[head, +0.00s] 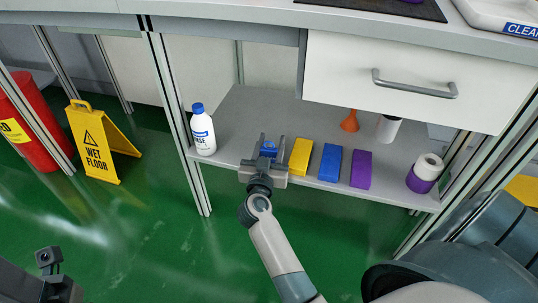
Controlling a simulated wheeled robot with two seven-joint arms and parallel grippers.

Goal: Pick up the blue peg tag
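My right gripper (269,148) reaches in over the front of the lower shelf, its two fingers apart. A small blue thing (268,150) shows between and behind the fingers, partly hidden by them. I cannot tell whether it is the peg tag or whether the fingers touch it. A larger blue block (330,163) stands on the shelf further right, apart from the gripper. No blue thing here shows clearly as a peg tag. A dark part of my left arm's end (52,268) shows at the bottom left, and its fingers cannot be made out.
The shelf (232,120) holds a white bottle (203,133), a yellow block (300,156), a purple block (361,169), an orange funnel (350,122) and a white-purple roll (424,174). A drawer (420,60) hangs above. A wet floor sign (93,145) stands left.

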